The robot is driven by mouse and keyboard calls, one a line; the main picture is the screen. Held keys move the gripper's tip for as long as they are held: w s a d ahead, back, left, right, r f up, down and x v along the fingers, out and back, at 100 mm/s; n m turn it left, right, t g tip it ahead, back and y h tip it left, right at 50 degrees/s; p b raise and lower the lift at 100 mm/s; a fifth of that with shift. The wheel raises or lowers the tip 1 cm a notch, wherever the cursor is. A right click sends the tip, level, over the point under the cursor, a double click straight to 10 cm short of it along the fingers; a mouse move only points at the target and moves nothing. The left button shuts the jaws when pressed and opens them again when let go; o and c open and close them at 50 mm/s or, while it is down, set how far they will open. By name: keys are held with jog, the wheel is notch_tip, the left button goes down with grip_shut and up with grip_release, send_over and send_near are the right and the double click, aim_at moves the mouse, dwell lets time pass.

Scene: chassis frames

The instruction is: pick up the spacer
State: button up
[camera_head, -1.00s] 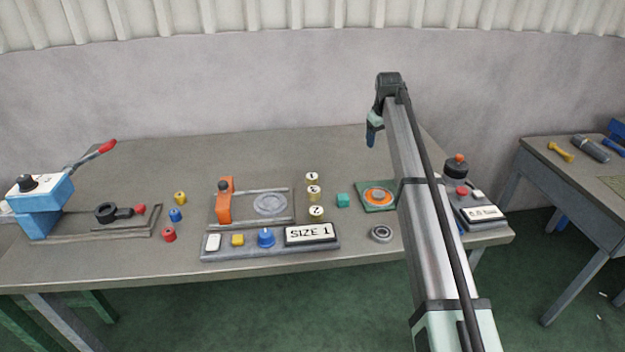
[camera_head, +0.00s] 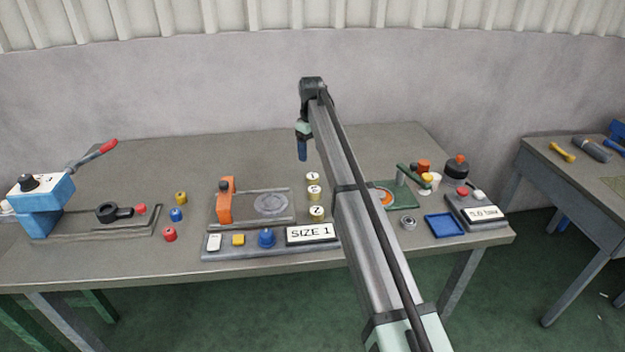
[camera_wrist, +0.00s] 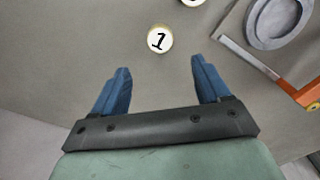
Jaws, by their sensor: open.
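Several short numbered cylinders, which look like the spacers, stand in a row on the bench. The farthest, marked 1 (camera_head: 312,178), also shows in the wrist view as a pale disc marked 1 (camera_wrist: 160,39). Behind the sign stand another marked 1 (camera_head: 314,191) and one marked 2 (camera_head: 316,212). My gripper (camera_head: 303,152) is above the bench, its blue fingers pointing down. In the wrist view my gripper (camera_wrist: 160,67) is open and empty. The disc marked 1 lies just beyond the fingertips, in line with the gap, apart from both fingers.
A fixture with an orange block (camera_head: 224,201) and a round grey plate (camera_head: 270,204) is left of the row. A "SIZE 1" sign (camera_head: 310,234) stands in front. A blue tray (camera_head: 444,225) and a metal ring (camera_head: 408,222) are at right. The back of the bench is clear.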

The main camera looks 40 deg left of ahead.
aim_at(312, 175)
notch_tip(312, 175, down, 9)
jog(key=shift+s+d+f, duration=0.1)
dwell(0.5)
jog(key=c, duration=1.3)
